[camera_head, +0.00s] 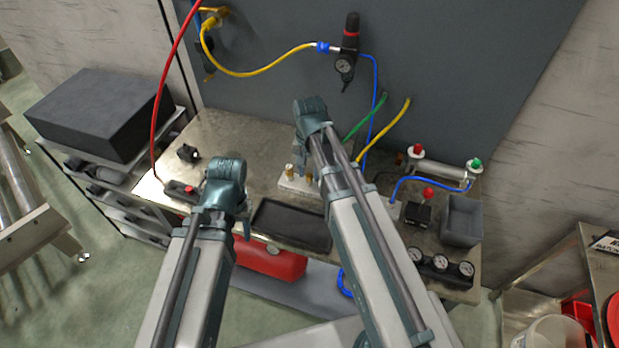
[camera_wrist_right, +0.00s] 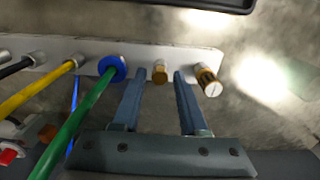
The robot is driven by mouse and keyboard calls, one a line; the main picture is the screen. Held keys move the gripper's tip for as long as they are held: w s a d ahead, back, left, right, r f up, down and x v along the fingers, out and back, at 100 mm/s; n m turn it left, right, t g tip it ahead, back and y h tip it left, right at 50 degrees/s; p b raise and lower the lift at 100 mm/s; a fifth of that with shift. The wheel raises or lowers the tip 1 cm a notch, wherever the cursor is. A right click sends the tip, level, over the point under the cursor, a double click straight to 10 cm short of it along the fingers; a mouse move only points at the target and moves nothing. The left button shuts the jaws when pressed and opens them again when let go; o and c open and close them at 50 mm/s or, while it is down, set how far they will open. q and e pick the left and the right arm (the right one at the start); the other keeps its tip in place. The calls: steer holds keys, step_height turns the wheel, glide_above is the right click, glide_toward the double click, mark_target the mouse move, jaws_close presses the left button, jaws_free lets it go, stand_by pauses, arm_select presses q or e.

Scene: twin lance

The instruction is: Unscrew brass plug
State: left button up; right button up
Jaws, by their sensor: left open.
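A pale manifold block (camera_wrist_right: 198,57) carries two brass fittings, also seen on the block in the head view (camera_head: 290,184). A short brass plug (camera_wrist_right: 160,72) sits in the block, between the fingertips of my right gripper (camera_wrist_right: 160,78). That gripper is open, with a visible gap on each side of the plug. A longer brass fitting (camera_wrist_right: 207,80) with a silvery slotted end is just right of the right finger. My left gripper (camera_head: 245,228) is open and points down near the bench's front, left of the black tray. My right arm hides part of the block in the head view.
Green (camera_wrist_right: 75,125), yellow (camera_wrist_right: 38,92) and black hoses join the same block, left of the plug. A black tray (camera_head: 290,224) lies at the bench front. A valve with a red button (camera_head: 188,190) is left; gauges (camera_head: 441,264) and a grey bin (camera_head: 461,220) are right.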

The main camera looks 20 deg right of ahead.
steer(key=m, duration=0.6)
steer(key=shift+m, duration=0.4)
steer(key=m, duration=0.7)
jaws_close()
